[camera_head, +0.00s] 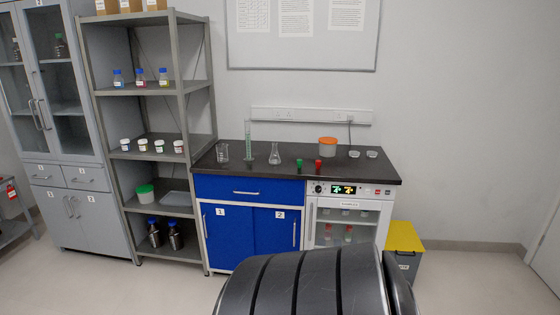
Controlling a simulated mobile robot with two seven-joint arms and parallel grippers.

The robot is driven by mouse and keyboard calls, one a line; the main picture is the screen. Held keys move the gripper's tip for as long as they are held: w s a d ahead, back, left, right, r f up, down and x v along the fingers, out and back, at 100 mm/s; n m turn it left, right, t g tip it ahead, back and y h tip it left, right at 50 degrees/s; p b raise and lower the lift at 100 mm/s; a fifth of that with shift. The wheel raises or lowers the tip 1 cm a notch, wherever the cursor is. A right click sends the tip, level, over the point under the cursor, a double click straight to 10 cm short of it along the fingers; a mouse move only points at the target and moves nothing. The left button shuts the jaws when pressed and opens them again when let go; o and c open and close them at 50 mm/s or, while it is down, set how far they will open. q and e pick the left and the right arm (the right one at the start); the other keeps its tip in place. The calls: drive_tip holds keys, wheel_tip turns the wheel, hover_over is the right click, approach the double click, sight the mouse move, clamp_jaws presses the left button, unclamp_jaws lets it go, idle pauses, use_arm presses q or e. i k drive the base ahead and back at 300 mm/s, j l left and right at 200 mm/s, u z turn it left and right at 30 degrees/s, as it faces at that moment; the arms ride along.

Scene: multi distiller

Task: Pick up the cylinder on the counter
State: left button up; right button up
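A tall, slim, clear graduated cylinder (248,141) with a greenish tint stands upright on the black counter (220,171), near its back left. A clear beaker (222,151) stands to its left and a conical flask (274,153) to its right, both apart from it. Neither of my grippers is in view. A dark, ribbed rounded shape fills the bottom middle of the view and hides the floor there.
Small green and red items (318,165), an orange-lidded tub (327,145) and clear dishes (371,154) stand on the counter's right half. A grey shelf rack (150,92) adjoins its left end. A yellow-lidded bin (404,238) stands at right. Floor at far right is clear.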

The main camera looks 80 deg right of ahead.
sight(248, 159)
drive_tip(key=z, duration=1.5)
drive_tip(key=i+l+z, duration=0.1)
drive_tip(key=z, duration=0.35)
drive_tip(key=i+z, duration=0.15)
drive_tip(key=z, duration=0.35)
drive_tip(key=i+z, duration=0.15)
drive_tip(key=z, duration=0.3)
